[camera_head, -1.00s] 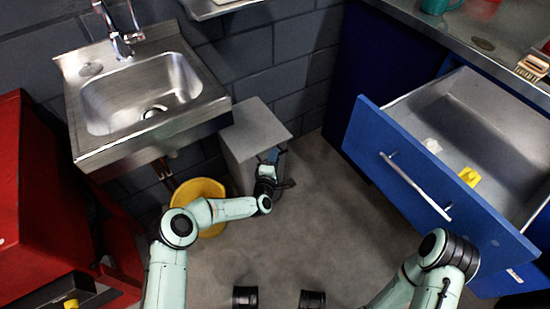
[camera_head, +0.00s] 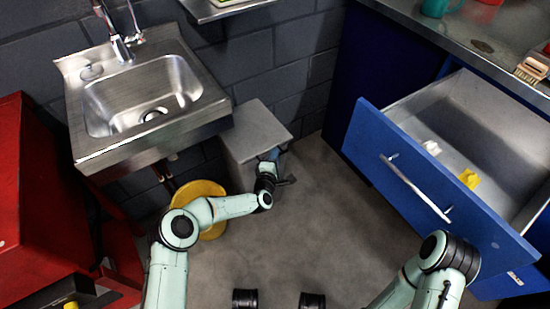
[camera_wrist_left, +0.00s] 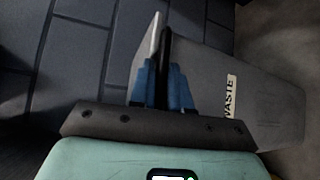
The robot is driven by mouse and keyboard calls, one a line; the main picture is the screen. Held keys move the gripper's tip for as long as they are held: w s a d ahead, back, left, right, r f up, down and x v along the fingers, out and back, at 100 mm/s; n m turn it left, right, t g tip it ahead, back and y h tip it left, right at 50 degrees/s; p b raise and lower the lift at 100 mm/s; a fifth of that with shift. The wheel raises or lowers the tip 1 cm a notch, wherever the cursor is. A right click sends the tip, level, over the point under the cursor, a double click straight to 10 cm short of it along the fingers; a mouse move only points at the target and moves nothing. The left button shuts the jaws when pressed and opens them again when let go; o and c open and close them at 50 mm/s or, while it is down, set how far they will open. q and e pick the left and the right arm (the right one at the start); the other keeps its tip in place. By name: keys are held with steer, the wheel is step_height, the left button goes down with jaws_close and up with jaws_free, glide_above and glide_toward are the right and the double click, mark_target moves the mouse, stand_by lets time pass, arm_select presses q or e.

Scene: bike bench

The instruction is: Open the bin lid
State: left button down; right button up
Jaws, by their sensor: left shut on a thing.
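The grey waste bin (camera_head: 246,171) stands on the floor against the wall, right of the sink. Its flat grey lid (camera_head: 257,130) looks shut or nearly so; I cannot tell if there is a small gap. My left gripper (camera_head: 271,155) is at the lid's front right edge. In the left wrist view, the blue fingers of this gripper (camera_wrist_left: 162,72) are shut on a thin edge at the lid. The bin (camera_wrist_left: 215,85) behind them bears a WASTE label (camera_wrist_left: 231,98). The fingers hide part of the lid edge. My right arm shows at lower right, but its gripper is out of view.
A steel sink (camera_head: 150,112) hangs left of the bin, with a yellow bucket (camera_head: 212,229) below. A blue drawer (camera_head: 430,185) stands open at right, holding a yellow item (camera_head: 468,179). A red cabinet (camera_head: 55,200) is at left. The middle floor is clear.

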steer(key=w+a+r+t+p, duration=0.2)
steer(key=w+r+t+p, duration=0.3)
steer(key=w+r, duration=0.6)
arm_select(q)
steer(key=w+a+r+n+g+p, duration=0.1)
steer(key=w+a+r, duration=0.1)
steer(key=r, duration=0.6)
steer(key=w+a+r+n+g+p, duration=0.1)
steer(key=w+r+p, duration=0.1)
steer(key=r, duration=0.7)
steer(key=shift+w+a+r+g, duration=0.25)
steer(key=shift+w+a+g, duration=0.1)
steer(key=shift+w, duration=0.15)
arm_select(e)
steer(key=shift+s+a+r+n+g, duration=0.15)
steer(key=shift+s+a+g, duration=0.2)
steer(key=shift+s, duration=0.3)
steer(key=shift+s+a+r+n+g, duration=0.1)
steer(key=shift+s+a+n+g, duration=0.25)
steer(key=shift+s, duration=0.35)
steer(key=shift+s+a+r+g, duration=0.1)
steer(key=shift+s+a+g, duration=0.1)
steer(key=shift+s+g, duration=0.35)
steer(key=shift+s, duration=0.1)
arm_select(q)
steer(key=c, duration=1.2)
jaws_free()
steer(key=shift+f, duration=0.1)
steer(key=shift+s, duration=0.1)
